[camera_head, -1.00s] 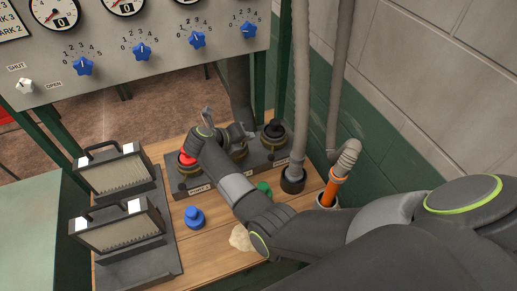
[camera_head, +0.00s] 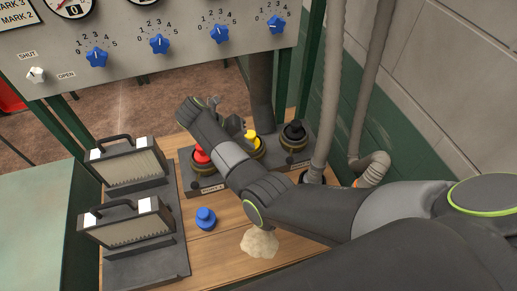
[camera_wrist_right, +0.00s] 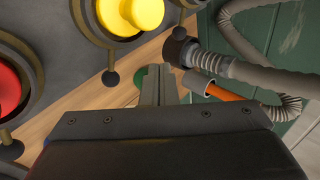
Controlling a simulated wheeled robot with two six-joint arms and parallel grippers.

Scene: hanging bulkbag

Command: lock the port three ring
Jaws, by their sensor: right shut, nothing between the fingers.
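A dark port block on the wooden bench carries a red plug (camera_head: 201,156), a yellow plug (camera_head: 252,137) and a black plug (camera_head: 294,131), each with a ring around its base. Which one is port three I cannot read. My right gripper (camera_head: 215,104) is shut and empty, raised near the red and yellow plugs; my forearm hides part of the block. In the right wrist view its fingers (camera_wrist_right: 158,84) are together, apart from the yellow plug (camera_wrist_right: 133,13) and its ring lever (camera_wrist_right: 110,77). The red plug (camera_wrist_right: 8,90) is at the left edge there. My left gripper is not in view.
A blue plug (camera_head: 206,219) and a beige lump (camera_head: 259,242) sit on the bench in front. Grey hoses (camera_head: 370,168) hang at the right, by an orange tube (camera_wrist_right: 222,91). Two handled boxes (camera_head: 128,222) stand left. A panel with blue knobs (camera_head: 159,44) is behind.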

